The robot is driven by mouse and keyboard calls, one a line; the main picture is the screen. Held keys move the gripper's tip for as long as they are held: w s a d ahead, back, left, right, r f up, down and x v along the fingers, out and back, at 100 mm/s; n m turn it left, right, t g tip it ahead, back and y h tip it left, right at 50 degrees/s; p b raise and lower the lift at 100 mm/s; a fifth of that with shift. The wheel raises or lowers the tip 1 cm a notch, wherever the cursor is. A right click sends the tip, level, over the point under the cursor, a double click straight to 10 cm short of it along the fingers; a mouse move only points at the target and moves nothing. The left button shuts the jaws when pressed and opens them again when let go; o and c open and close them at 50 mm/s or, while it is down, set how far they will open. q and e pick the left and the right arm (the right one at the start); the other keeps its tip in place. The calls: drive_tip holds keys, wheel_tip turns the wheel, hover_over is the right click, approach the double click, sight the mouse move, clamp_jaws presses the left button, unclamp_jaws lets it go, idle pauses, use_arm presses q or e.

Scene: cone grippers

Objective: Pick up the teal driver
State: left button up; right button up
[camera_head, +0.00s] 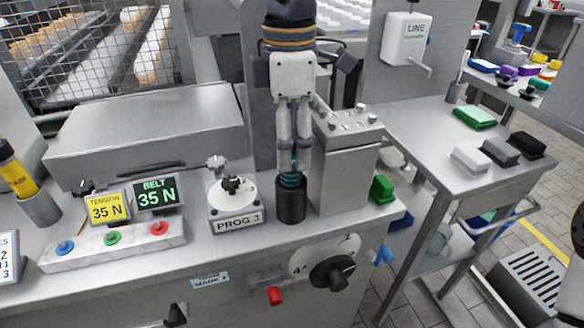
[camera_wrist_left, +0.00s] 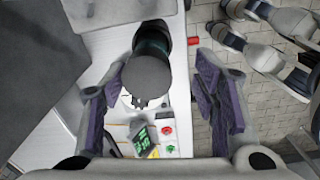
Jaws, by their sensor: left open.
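The teal driver (camera_head: 291,179) stands upright in a black cup (camera_head: 291,208) near the bench's front edge. Only a teal part shows above the cup; my gripper hides the rest. My left gripper (camera_head: 293,168) points straight down over it, open, with a finger on each side of the driver. In the left wrist view the driver's dark round end (camera_wrist_left: 147,82) lies between the two open fingers (camera_wrist_left: 160,85), with gaps visible at both sides.
A grey control box (camera_head: 345,165) stands close to the right of the cup. A PROG dial block (camera_head: 236,205) is close to its left. A yellow driver (camera_head: 15,170) stands in a grey cup at far left. A side table (camera_head: 440,140) is at right.

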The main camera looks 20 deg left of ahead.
sight(291, 179)
use_arm(q)
drive_tip(key=f, duration=0.4)
drive_tip(key=w+f, duration=0.1)
drive_tip(key=f, duration=0.1)
drive_tip(key=shift+a, duration=0.1)
clamp_jaws()
